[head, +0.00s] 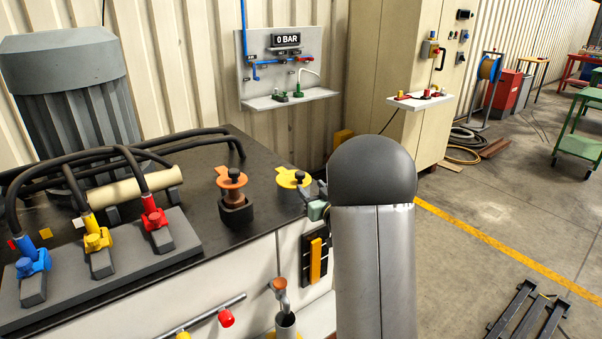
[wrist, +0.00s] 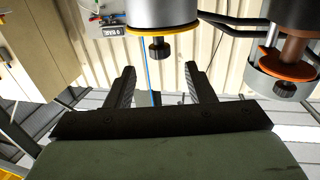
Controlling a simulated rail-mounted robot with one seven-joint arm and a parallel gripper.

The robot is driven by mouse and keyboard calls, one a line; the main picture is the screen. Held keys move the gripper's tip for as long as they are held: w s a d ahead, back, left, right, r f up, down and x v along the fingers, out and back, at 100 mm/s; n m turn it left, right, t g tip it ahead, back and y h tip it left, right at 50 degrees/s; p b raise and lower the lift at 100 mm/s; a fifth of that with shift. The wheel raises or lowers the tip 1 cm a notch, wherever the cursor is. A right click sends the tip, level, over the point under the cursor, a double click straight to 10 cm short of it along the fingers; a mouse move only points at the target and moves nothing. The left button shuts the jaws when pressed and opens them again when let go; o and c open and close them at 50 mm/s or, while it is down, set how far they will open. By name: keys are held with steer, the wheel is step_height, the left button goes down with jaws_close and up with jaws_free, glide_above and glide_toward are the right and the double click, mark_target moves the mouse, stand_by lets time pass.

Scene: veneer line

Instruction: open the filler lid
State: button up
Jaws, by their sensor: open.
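A round yellow lid (head: 294,178) with a dark knob on top lies flat near the right rear edge of the dark tank top. The wrist view shows the yellow lid (wrist: 162,31) edge-on, its black knob between and beyond my fingertips. An orange lid (head: 231,178) with a dark knob sits on a copper-coloured neck to its left; the orange lid (wrist: 285,64) is at the right in the wrist view. Neither is labelled as the filler lid. My gripper (wrist: 160,70) is open and empty, apart from the yellow lid. In the head view my arm partly hides my gripper (head: 314,195).
Black hoses with blue, yellow and red couplings (head: 152,218) cover the left of the tank top (head: 200,156). A grey motor (head: 68,90) stands behind. A gauge panel (head: 283,55) reading 0 BAR hangs on the wall. Floor at right is mostly clear.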

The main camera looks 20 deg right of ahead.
mark_target(302, 178)
steer(key=w+p, duration=0.1)
steer(key=w, duration=0.7)
steer(key=shift+w, duration=0.3)
jaws_close()
